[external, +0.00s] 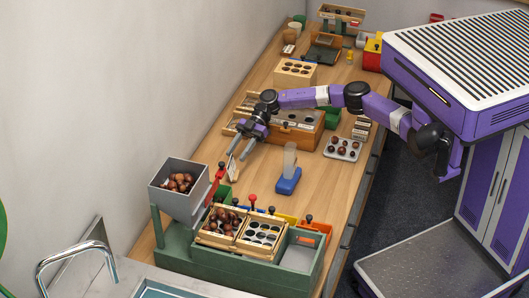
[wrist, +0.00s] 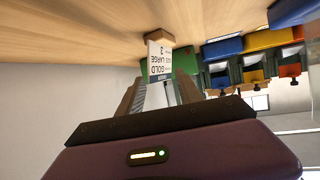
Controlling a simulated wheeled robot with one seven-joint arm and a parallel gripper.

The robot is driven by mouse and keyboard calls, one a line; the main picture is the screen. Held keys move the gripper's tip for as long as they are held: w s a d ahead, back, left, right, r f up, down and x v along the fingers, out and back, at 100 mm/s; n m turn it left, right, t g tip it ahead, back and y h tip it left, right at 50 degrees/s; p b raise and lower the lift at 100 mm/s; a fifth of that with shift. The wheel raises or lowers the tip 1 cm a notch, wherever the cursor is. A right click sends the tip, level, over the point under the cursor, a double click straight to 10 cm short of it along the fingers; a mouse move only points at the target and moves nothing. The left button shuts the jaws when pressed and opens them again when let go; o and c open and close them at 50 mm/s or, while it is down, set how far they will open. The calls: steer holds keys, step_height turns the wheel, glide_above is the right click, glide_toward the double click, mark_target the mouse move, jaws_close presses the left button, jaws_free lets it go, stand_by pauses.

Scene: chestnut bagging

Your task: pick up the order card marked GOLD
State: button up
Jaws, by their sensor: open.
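The order card (wrist: 159,62) is white with a dark band and reads GOLD, LARGE and 3; it appears upside down in the wrist view. It stands in a small wooden holder (wrist: 180,39) on the table. In the external view a white card (external: 233,169) stands just below my fingertips. My gripper (external: 238,153) is open and tilted down toward it. In the wrist view the two fingers of my gripper (wrist: 157,88) flank the card's near end. I cannot tell whether they touch it.
A grey bin of chestnuts (external: 181,190) stands left of the card on a green frame (external: 185,256). A blue-based device (external: 288,182) stands to the right. Wooden trays (external: 205,236) sit in front. A wooden box (external: 298,134) lies behind, near my arm.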

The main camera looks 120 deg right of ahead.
mark_target(233, 165)
step_height(233, 165, down, 2)
steer(key=shift+f, duration=0.15)
steer(key=shift+w+a+f+b, duration=0.1)
steer(key=shift+w+a+b, duration=0.1)
steer(key=shift+w+a, duration=0.3)
steer(key=shift+w+a+f+b, duration=0.15)
steer(key=shift+w+a, duration=0.1)
steer(key=shift+w, duration=0.4)
steer(key=shift+r, duration=0.1)
jaws_close()
steer(key=shift+s+f, duration=0.1)
steer(key=shift+f, duration=0.2)
